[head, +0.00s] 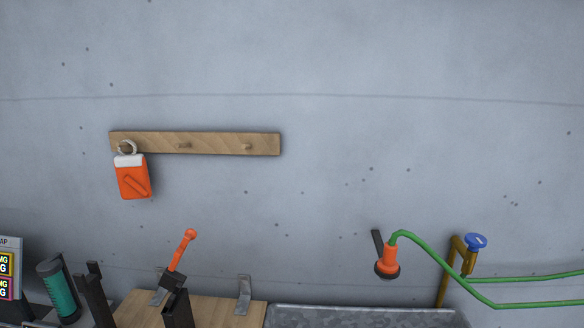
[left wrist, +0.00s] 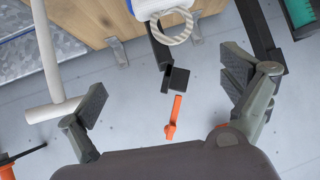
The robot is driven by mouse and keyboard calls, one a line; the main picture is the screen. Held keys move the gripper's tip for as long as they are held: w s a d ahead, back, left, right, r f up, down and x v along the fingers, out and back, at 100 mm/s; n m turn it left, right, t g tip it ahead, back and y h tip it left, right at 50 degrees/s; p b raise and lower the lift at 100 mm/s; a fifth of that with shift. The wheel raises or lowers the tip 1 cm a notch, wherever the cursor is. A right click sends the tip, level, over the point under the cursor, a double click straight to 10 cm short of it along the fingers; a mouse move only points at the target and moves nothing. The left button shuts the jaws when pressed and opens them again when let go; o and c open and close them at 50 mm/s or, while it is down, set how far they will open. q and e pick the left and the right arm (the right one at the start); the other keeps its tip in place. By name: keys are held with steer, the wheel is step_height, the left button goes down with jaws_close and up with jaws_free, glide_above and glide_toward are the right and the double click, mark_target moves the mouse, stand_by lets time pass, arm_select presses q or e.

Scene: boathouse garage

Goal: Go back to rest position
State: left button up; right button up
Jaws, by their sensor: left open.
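My right gripper is in neither view.
An orange and white tag (head: 132,180) hangs by a ring on the left peg of a wooden rail (head: 215,143). A teal cylinder (head: 58,290) stands at lower left. An orange nozzle (head: 388,260) with green hose and a metal basin (head: 360,316) are at right. A white mallet-like thing (left wrist: 50,108) shows in the wrist view.

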arm_select(q)
steer(key=s+d+f+m+g+h, duration=0.1)
steer(key=s+d+f+g, duration=0.25)
steer(key=s, duration=0.45)
steer(key=s+d+f+g, duration=0.25)
steer(key=s+f, duration=0.25)
steer(key=s, duration=0.3)
steer(key=s+d+f+m+g+h, duration=0.15)
steer(key=s+d+f, duration=0.25)
steer(key=s, duration=0.4)
step_height(320, 180, down, 30)
steer(key=s+g+b, duration=0.1)
steer(key=b, duration=0.2)
steer(key=s+a+f+g+y+b, duration=0.1)
steer(key=s+a+f+b, duration=0.1)
steer(key=s+f, duration=1.4)
steer(key=shift+s+a+f, duration=0.15)
steer(key=shift+a+f, duration=0.45)
steer(key=shift+f, duration=0.2)
